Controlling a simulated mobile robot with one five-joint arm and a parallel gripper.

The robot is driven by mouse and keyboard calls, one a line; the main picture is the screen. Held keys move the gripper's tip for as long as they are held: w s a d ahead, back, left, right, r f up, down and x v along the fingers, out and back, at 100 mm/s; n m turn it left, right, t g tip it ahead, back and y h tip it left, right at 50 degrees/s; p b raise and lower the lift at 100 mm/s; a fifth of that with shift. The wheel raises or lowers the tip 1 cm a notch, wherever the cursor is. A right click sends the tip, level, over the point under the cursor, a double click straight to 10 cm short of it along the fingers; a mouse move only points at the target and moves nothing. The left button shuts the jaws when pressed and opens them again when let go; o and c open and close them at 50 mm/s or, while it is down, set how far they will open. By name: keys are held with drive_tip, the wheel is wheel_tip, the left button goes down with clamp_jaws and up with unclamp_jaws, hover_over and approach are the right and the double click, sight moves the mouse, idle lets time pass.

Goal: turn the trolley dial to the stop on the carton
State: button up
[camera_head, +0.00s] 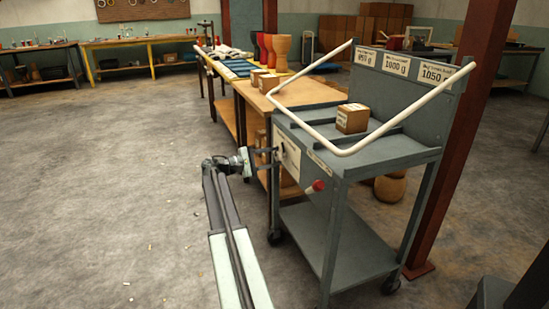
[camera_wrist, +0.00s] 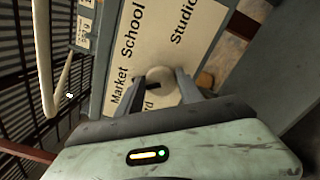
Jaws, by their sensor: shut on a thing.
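The grey trolley (camera_head: 400,155) stands at the right, with a pale plate (camera_head: 290,160) on its near side. In the wrist view the lettered plate (camera_wrist: 150,38) fills the middle, reading "Market School" and "Studio". A round pale dial (camera_wrist: 162,92) with a dark mark sits on it. My gripper (camera_head: 272,157) reaches the plate from the left. In the wrist view my gripper (camera_wrist: 166,82) has a finger on each side of the dial and is shut on it. Its exact setting is unclear. A brown carton (camera_head: 352,118) with a pale label sits on the trolley's top tray.
A white handle rail (camera_head: 400,122) loops around the trolley top. Cards (camera_head: 397,65) on the back panel read weights in grams. A red knob (camera_head: 318,186) juts from the front edge. A red post (camera_head: 462,140) stands close behind. The floor (camera_head: 110,190) at left is open.

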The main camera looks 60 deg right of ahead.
drive_tip(key=shift+s+a+f+m, duration=0.1)
drive_tip(key=shift+f+m, duration=0.05)
drive_tip(key=shift+m, duration=0.35)
drive_tip(key=o, duration=1.3)
drive_tip(key=shift+o, duration=0.2)
drive_tip(key=v, duration=0.8)
